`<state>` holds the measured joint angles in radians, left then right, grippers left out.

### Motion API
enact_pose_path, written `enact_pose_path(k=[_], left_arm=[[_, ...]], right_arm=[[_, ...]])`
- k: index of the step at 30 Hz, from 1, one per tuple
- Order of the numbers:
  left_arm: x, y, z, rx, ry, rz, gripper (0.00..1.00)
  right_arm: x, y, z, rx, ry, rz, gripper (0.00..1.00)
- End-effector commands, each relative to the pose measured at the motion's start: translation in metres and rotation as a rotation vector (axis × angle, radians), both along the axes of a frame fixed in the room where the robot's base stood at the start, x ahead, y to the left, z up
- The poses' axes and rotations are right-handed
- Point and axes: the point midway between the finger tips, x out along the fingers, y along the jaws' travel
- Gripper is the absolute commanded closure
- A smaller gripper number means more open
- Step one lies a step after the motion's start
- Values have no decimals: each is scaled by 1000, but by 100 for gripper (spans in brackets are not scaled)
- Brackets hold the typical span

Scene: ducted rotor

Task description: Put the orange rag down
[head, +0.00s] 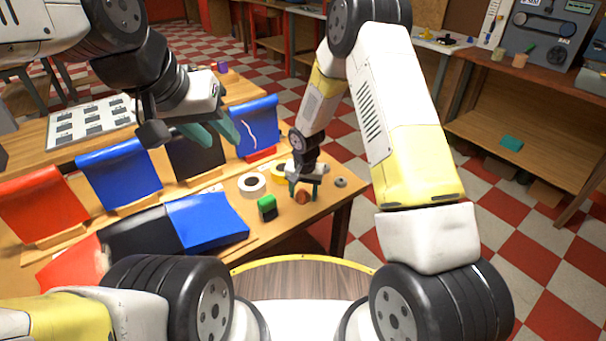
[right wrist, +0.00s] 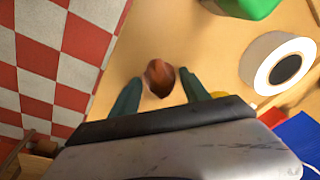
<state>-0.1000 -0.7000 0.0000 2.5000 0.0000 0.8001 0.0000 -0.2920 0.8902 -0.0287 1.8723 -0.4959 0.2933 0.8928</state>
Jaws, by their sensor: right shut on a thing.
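The orange rag (head: 302,198) is a small crumpled brownish-orange lump at the right end of the wooden table. In the right wrist view the rag (right wrist: 159,77) shows between the two teal fingertips. My right gripper (head: 303,187) points down over the table and is shut on the rag. I cannot tell whether the rag touches the tabletop. My left gripper (head: 213,132) is over the blue and black panels, its teal fingers apart and empty.
The table's right edge is close by.

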Motion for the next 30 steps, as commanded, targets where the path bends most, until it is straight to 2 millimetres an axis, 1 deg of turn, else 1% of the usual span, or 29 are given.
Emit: enact_pose_path(k=[1,2,4,5,12,16,20,24,30], left_arm=[[0,0,0,0,0,0,64],[0,0,0,0,0,0,64],[0,0,0,0,0,0,64],[0,0,0,0,0,0,64],[0,0,0,0,0,0,64],[0,0,0,0,0,0,64],[0,0,0,0,0,0,64],[0,0,0,0,0,0,64],[0,0,0,0,0,0,64]], right_arm=[[0,0,-2,0,1,0,84],[0,0,-1,0,0,0,40],[0,0,-1,0,0,0,27],[0,0,-1,0,0,0,24],[0,-1,-1,-1,1,0,24],[-1,-1,8,0,-1,-1,24],[-3,-1,31,0,-4,0,24],[-8,-2,62,2,-5,0,24],[-15,-4,99,1,-3,0,24]])
